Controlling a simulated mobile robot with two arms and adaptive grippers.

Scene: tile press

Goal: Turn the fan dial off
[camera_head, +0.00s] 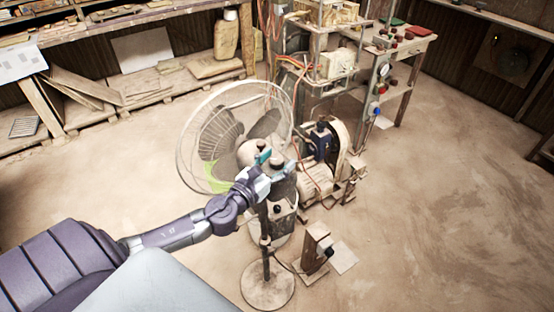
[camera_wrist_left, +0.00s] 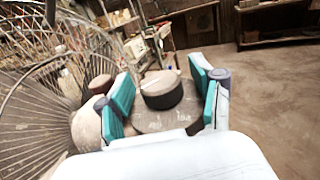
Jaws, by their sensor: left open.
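The pedestal fan (camera_head: 214,143) stands mid-room, with its round wire cage facing left and its pole on a round base (camera_head: 267,285). The cage also fills the left of the left wrist view (camera_wrist_left: 35,105). My left gripper (camera_head: 277,161) is at the fan's motor housing, beside the cage. In the left wrist view its teal-padded fingers (camera_wrist_left: 163,97) are spread apart. A round dial (camera_wrist_left: 162,91) with a pale top and dark side sits between them on a dusty surface. I see gaps on both sides of the dial. Its setting cannot be read. My right gripper is out of view.
A machine with a motor and flywheel (camera_head: 338,142) stands close behind the fan to the right. A small wooden post with a pedal (camera_head: 316,247) stands right of the fan base. The floor (camera_head: 450,215) at right is clear. A workbench (camera_head: 130,25) lines the back.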

